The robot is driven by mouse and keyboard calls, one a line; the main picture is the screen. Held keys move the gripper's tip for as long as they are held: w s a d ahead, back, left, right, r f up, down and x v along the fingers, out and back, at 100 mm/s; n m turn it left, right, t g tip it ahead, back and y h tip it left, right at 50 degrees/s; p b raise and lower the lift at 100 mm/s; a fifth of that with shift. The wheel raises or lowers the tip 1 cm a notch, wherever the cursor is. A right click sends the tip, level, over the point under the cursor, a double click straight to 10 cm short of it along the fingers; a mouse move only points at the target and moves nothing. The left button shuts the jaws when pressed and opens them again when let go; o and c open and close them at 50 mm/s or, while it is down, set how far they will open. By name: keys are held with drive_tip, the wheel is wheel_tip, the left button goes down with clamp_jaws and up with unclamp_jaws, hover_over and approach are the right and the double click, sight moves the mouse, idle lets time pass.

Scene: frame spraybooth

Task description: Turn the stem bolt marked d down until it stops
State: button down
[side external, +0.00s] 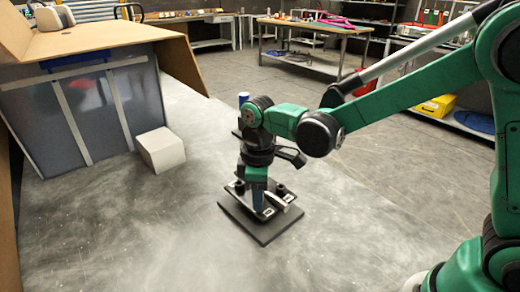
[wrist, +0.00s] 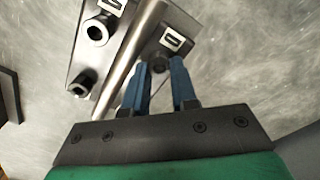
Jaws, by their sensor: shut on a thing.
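Two other bolts, an upper one (wrist: 97,31) and a lower one (wrist: 80,87), stand left of the tube. In the side view my gripper (side external: 259,208) points down at the clamp, partly hiding it.
The clamp stands over a dark base plate (side external: 257,232) on the grey table (side external: 150,235). A white block (side external: 161,150) stands to the left, before a cardboard-topped booth (side external: 75,110). The table's front left is clear.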

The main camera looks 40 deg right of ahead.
drive_tip(key=m, duration=0.5)
drive_tip(key=shift+d+m, duration=0.1)
drive_tip(key=shift+m, duration=0.2)
drive_tip(key=m, duration=1)
drive_tip(key=shift+d, duration=0.15)
drive_tip(key=shift+d+m, duration=0.1)
drive_tip(key=shift+m, duration=2.4)
drive_tip(key=c, duration=0.7)
unclamp_jaws()
